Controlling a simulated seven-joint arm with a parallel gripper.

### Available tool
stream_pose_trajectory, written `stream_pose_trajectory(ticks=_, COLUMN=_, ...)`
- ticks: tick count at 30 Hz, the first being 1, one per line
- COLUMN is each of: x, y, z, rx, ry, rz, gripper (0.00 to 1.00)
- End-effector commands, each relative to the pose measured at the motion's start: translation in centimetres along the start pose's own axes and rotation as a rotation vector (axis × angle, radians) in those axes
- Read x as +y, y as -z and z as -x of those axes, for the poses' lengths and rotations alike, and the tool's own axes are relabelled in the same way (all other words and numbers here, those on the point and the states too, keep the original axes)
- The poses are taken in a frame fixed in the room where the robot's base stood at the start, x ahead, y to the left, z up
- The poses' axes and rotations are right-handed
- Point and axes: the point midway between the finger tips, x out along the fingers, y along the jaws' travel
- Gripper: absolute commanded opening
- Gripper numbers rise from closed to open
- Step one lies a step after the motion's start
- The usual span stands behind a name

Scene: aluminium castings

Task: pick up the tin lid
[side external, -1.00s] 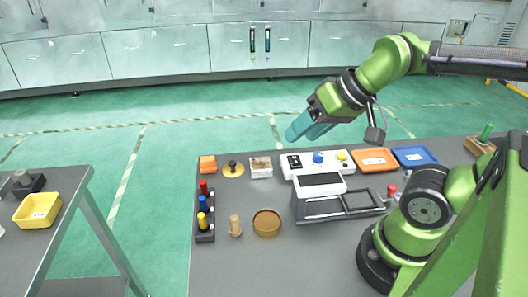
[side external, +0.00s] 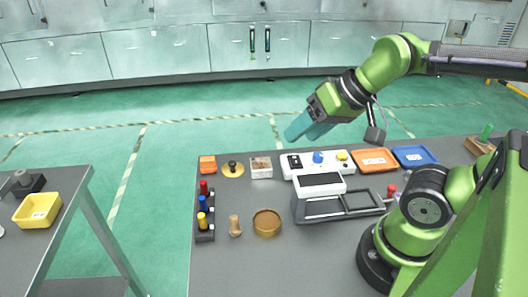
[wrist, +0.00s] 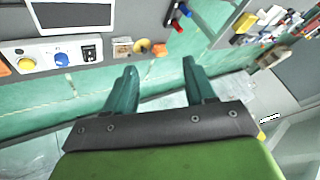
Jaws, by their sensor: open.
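The tin lid looks to be the flat gold disc with a black knob (side external: 230,173), lying on the grey table's far left part, between an orange block and a small box. It also shows as a small gold disc (wrist: 141,48) beyond my fingers in the wrist view. My gripper (side external: 300,131) is high above the table's far edge, to the right of the lid and well apart from it. Its two teal fingers (wrist: 160,66) are spread with nothing between them.
Near the lid are the orange block (side external: 208,163) and the small box (side external: 261,168). A rack with coloured handles (side external: 205,236), a wooden peg (side external: 235,226), a round brown dish (side external: 267,224) and a grey machine (side external: 318,208) stand nearer. The front left table area is clear.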

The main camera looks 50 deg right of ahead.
Motion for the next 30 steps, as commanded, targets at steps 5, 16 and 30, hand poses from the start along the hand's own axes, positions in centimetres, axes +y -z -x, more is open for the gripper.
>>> stream_pose_trajectory(ticks=5, x=-0.4, y=-0.5, z=-0.6, rx=-0.035, ry=0.005, rz=0.016, gripper=0.55)
stream_pose_trajectory(ticks=16, x=-1.6, y=3.1, z=-9.0, rx=-0.268, ry=-0.127, rz=0.042, gripper=0.55)
stream_pose_trajectory(ticks=30, x=-0.3, y=12.7, z=-17.6, rx=-0.108, ry=-0.446, rz=-0.055, gripper=0.55)
